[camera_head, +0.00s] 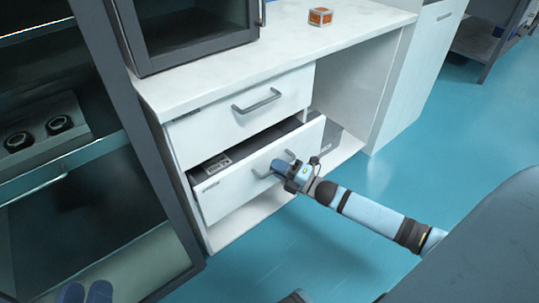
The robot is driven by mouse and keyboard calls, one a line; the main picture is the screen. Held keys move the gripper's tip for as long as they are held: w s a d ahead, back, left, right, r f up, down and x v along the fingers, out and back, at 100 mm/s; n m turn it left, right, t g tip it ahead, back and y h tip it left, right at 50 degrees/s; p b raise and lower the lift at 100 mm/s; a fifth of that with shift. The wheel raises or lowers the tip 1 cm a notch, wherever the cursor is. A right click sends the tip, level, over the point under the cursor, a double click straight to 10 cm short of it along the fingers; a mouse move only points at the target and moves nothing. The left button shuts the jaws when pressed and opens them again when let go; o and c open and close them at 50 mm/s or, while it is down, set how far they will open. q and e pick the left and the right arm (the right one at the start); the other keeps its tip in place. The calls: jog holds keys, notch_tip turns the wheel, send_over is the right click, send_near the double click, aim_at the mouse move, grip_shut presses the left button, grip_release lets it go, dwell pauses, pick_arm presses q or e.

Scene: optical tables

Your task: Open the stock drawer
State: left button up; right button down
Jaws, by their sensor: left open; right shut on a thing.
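The white lower drawer (228,187) of the bench unit stands partly pulled out, with its dark interior showing along the top. Its grey bar handle (262,175) is partly hidden by my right gripper (279,168). My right gripper, on the arm coming from the right, is shut on this handle. A small grey-white item (212,165) lies inside the drawer at the left.
The upper drawer (238,108) with its handle is shut. An orange box (320,16) and a dark cabinet (190,30) stand on the white worktop (285,50). A glass-fronted cabinet (170,190) stands at the left.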

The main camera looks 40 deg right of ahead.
pick_arm(q)
notch_tip(320, 180, up, 6)
jog(key=t+p, duration=0.2)
jog(key=p, duration=0.1)
jog(key=s+a+f+g+y+p, duration=0.1)
jog(key=a+f+g+y+p, duration=0.2)
jog(key=f, duration=0.7)
jog(key=shift+s+a+f+n+g+y+p, duration=0.35)
jog(key=shift+a+g+p, duration=0.35)
jog(key=shift+p, duration=0.45)
pick_arm(e)
jog(key=s+d, duration=0.1)
jog(key=s, duration=2.1)
jog(key=shift+s+d, duration=0.2)
jog(key=shift+d, duration=0.2)
pick_arm(q)
jog(key=shift+w+d+r, duration=0.1)
jog(key=shift+w, duration=0.05)
pick_arm(e)
jog(key=c, duration=1.2)
grip_release()
